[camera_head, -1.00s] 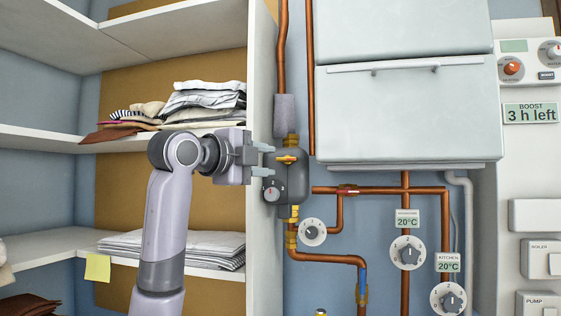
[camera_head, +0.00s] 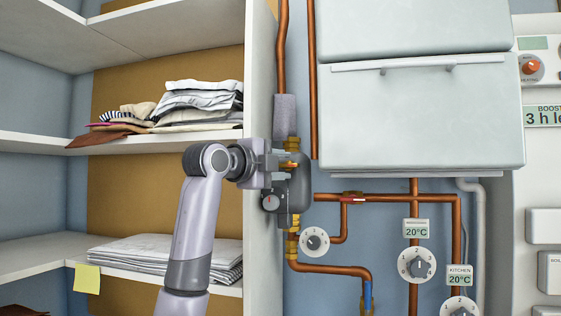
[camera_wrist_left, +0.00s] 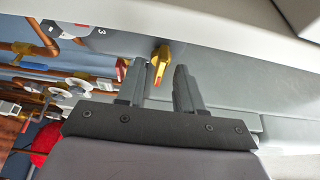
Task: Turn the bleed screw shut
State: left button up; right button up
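The bleed screw (camera_wrist_left: 161,58) is a yellow-brass winged knob with an orange-red mark. It is on a dark grey body (camera_head: 298,192) fixed to the copper pipework. In the head view it (camera_head: 289,166) is mostly hidden by my left gripper (camera_head: 287,165), which reaches it from the left. In the left wrist view the fingers of my left gripper (camera_wrist_left: 161,80) are apart, with the screw at the gap between their tips. I see no clear contact. My right gripper is not in view.
A white shelf panel (camera_head: 260,240) stands close beside my left gripper. Copper pipes (camera_head: 330,268) and dials (camera_head: 315,241) lie lower right. A pale cabinet (camera_head: 420,115) is at the right. Folded laundry (camera_head: 200,103) fills shelves at left.

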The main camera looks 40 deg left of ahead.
pick_arm(q)
jog(key=shift+w, duration=0.2)
grip_shut()
